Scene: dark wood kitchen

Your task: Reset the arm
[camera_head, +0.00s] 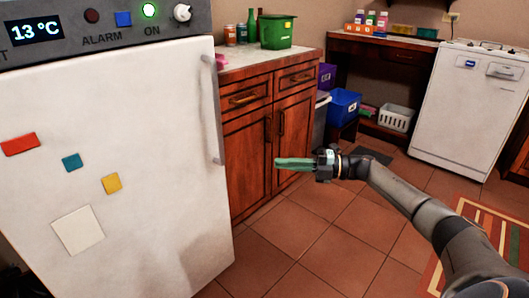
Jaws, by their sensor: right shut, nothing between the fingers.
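My right arm comes in from the lower right, stretched toward the middle of the picture. My right gripper (279,163) has green fingers that lie together, with nothing between them. It is held in the air in front of the wooden cabinet (240,150), to the right of the white fridge (110,170) and apart from its handle. My left gripper does not show.
The fridge door is shut; its display reads 13 °C and a green light is on. A green bin (276,32) stands on the counter. A blue crate (344,104), a white basket (396,118) and a white appliance (470,108) stand at the back. Tiled floor (310,240) is clear.

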